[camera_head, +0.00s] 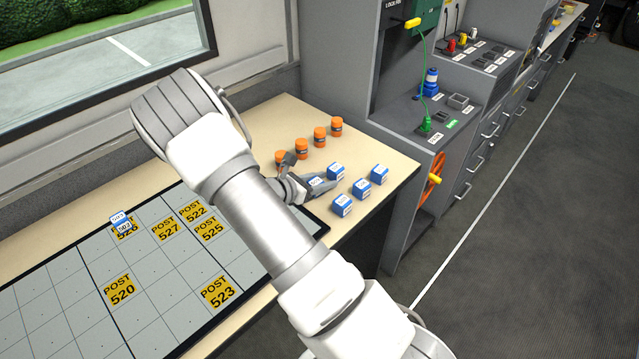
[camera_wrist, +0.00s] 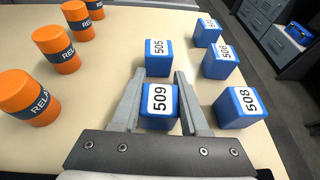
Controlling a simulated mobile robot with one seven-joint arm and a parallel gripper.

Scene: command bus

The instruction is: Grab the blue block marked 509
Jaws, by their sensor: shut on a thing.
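The blue block marked 509 (camera_wrist: 157,122) stands on the table between the two fingers of my gripper (camera_wrist: 158,95) in the wrist view. The gripper is shut on it, one finger along each side, and the white 509 label faces up. In the head view my gripper (camera_head: 318,187) is at the left of the group of blue blocks, with the arm reaching across the table. There the held block (camera_head: 316,182) shows only partly between the fingers.
Blue blocks 505 (camera_wrist: 154,55), 506 (camera_wrist: 219,60) and 508 (camera_wrist: 238,106) stand close by. Several orange relay cylinders (camera_head: 319,136) stand at the left and behind. A dark-edged grid board (camera_head: 62,290) with yellow POST labels covers the left; one blue block (camera_head: 121,222) stands on it.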

